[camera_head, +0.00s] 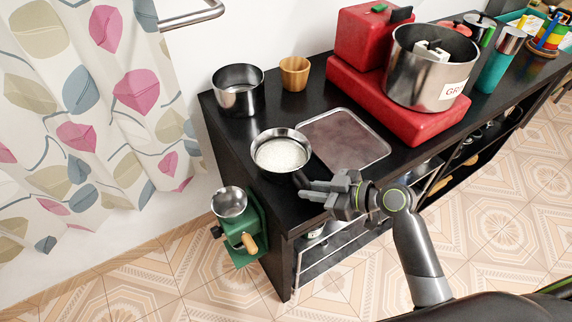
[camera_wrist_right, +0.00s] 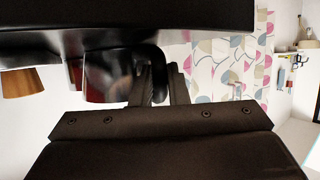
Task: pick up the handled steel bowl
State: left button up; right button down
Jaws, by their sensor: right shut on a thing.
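The handled steel bowl (camera_head: 281,134) is near the left front of the black counter and holds a white, grainy filling. Its dark handle (camera_head: 300,179) points toward the front. My right gripper (camera_head: 318,188) is shut on this handle, with the bowl just beyond its fingertips. In the right wrist view the fingers (camera_wrist_right: 162,85) close around the dark curved handle, and a shiny steel side shows beside them. The bowl looks upright. I cannot tell whether its base touches the counter. My left gripper is not in view.
A steel pot (camera_head: 238,101) and a wooden cup (camera_head: 294,76) stand behind the bowl. A metal tray (camera_head: 374,151) lies to its right. A red appliance (camera_head: 400,125) with a large steel pot (camera_head: 405,78) is farther right. A green grinder (camera_head: 254,222) is at the counter's left side.

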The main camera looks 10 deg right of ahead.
jog(key=shift+r, duration=0.15)
notch_tip(320, 180, up, 10)
dwell(0.6)
jog(key=c, duration=2)
grip_release()
grip_shut()
jog(key=shift+d, duration=0.1)
